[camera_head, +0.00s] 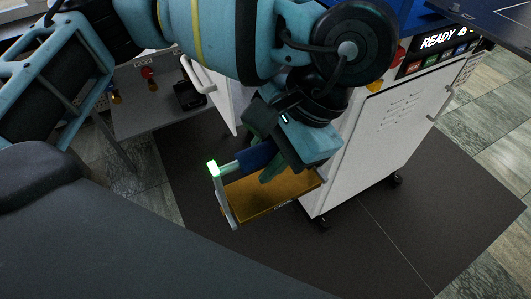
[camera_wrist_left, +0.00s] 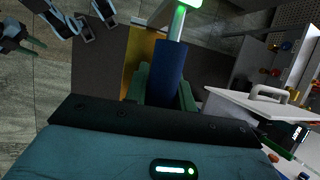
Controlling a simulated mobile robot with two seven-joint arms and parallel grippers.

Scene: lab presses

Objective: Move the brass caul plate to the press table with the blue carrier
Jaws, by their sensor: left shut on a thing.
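My left gripper (camera_head: 271,168) is shut on the blue grip (camera_head: 256,157) of the carrier, which also shows between the green fingers in the left wrist view (camera_wrist_left: 168,75). The carrier has grey metal end arms (camera_head: 226,200) and a green-lit corner. The brass caul plate (camera_head: 268,197) is level with the carrier's lower part, under the grip, and hangs above the dark floor mat. My gripper covers part of it. My right gripper (camera_wrist_left: 33,47) shows small at the left wrist view's upper left, fingers apart and empty.
A white wheeled press cabinet (camera_head: 375,135) with a READY display (camera_head: 443,38) stands just right of the plate. A grey bench (camera_head: 150,115) with small knobs is at the back left. The dark mat (camera_head: 350,235) in front is clear.

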